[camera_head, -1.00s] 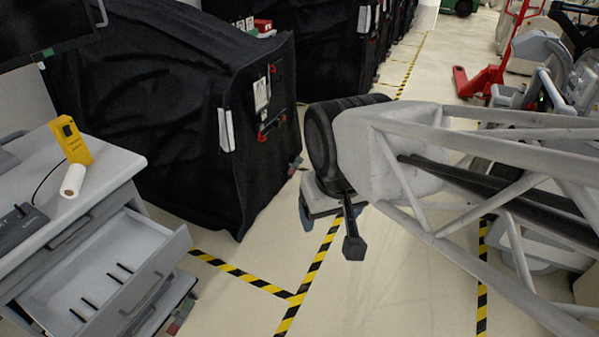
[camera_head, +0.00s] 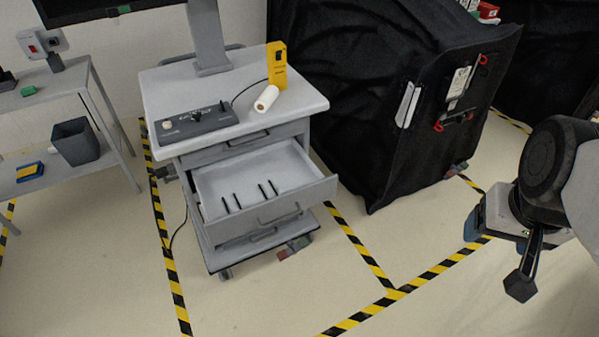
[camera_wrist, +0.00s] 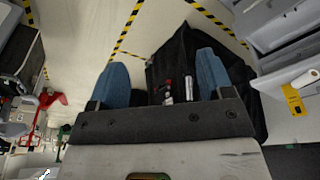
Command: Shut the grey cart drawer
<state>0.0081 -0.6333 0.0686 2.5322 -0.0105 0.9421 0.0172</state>
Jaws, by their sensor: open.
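The grey cart (camera_head: 215,155) stands left of centre in the head view. The drawer front has a bar handle. The drawers below look shut. My gripper (camera_head: 478,222) is at the right of the head view, well apart from the drawer, with the black-covered cart's lower edge behind. In the wrist view its blue fingers (camera_wrist: 162,75) are spread with nothing between them. Part of the grey cart (camera_wrist: 283,60) shows at that view's upper right.
A black-covered cart (camera_head: 385,105) stands right beside the grey cart. A shelf table (camera_head: 55,85) is at left. Taped floor in front is clear.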

